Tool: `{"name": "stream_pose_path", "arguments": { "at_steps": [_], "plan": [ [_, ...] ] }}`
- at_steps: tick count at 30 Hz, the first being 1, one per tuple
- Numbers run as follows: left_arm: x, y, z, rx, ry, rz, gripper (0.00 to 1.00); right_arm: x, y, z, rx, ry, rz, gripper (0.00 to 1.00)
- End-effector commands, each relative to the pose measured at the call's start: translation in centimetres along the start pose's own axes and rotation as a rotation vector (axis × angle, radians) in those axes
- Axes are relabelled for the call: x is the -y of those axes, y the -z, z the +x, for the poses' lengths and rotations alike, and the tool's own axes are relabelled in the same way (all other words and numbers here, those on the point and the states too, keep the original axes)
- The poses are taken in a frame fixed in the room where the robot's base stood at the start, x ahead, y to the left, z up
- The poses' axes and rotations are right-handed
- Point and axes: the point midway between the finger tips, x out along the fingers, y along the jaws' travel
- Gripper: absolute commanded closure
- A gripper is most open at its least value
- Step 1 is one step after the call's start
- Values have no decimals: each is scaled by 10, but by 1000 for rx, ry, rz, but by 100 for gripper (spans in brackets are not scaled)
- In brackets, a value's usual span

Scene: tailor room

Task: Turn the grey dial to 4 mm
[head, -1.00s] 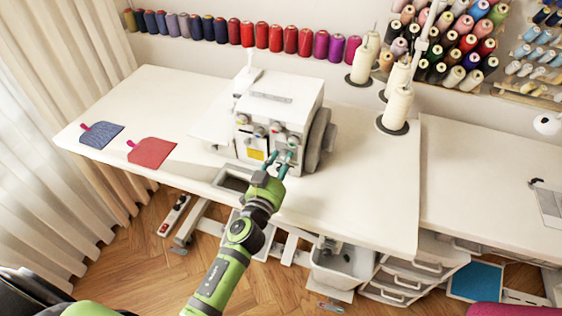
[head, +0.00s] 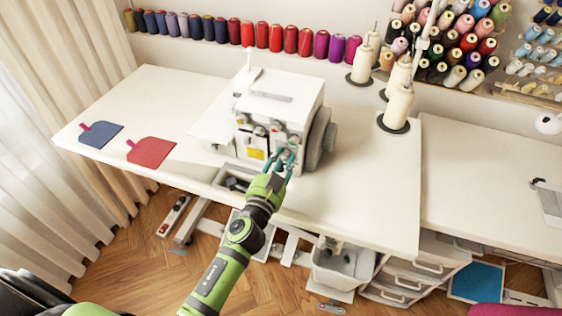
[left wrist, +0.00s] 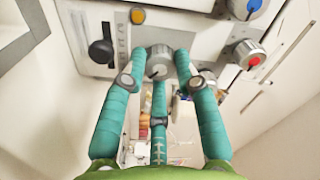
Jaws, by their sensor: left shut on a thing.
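The white sewing machine (head: 278,106) stands on the white table, with several coloured dials on its front. My left gripper (head: 284,160) is at the lower right of the machine's front. In the left wrist view, the grey dial (left wrist: 158,62) sits between the teal fingers of my left gripper (left wrist: 157,70), which are shut on it. A dark pointer mark shows on the dial; its numbers cannot be read. My right gripper is not in view.
Beside the grey dial are a red-capped dial (left wrist: 248,55), a blue-capped dial (left wrist: 246,8) and a black lever (left wrist: 101,48). Blue (head: 101,135) and red (head: 151,153) fabric pieces lie at the left of the table (head: 350,200). Thread cones stand behind right.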

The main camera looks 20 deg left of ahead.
Motion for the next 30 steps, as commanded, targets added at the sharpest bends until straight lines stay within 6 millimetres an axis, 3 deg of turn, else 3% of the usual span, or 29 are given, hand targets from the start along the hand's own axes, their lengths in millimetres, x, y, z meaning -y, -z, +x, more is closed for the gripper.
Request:
{"name": "stream_pose_path", "arguments": {
  "at_steps": [18, 30],
  "plan": [
    [3, 5, 2, -11, 10, 577, 100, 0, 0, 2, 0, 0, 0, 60],
    [2, 5, 2, -10, 10, 818, 100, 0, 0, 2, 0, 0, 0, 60]
  ]
}}
